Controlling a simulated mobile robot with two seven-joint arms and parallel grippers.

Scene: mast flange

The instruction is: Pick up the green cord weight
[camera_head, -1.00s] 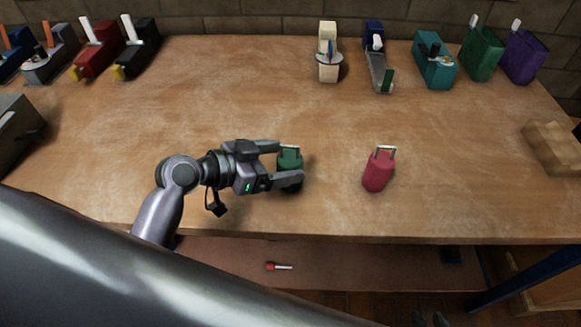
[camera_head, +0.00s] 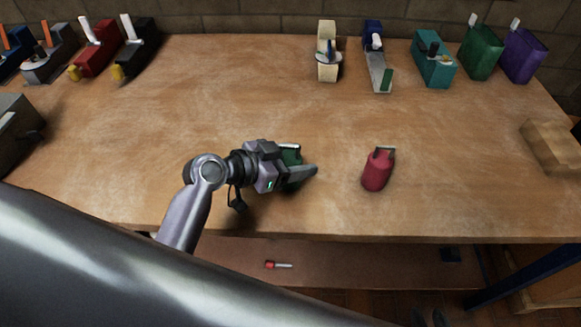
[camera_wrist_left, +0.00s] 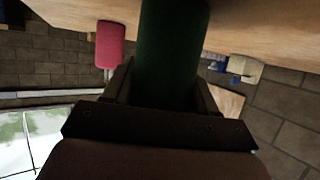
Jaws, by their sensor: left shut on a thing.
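The green cord weight (camera_head: 291,155) is between the fingers of my left gripper (camera_head: 302,168), at the middle of the workbench. My left gripper is shut on it. In the left wrist view the weight (camera_wrist_left: 172,50) fills the space between the two dark fingers. The fingers hide much of it in the head view. I cannot tell whether it is clear of the bench top. My right gripper is not in view.
Several tools and coloured blocks line the back edge. A tan block (camera_head: 551,147) sits at the right edge.

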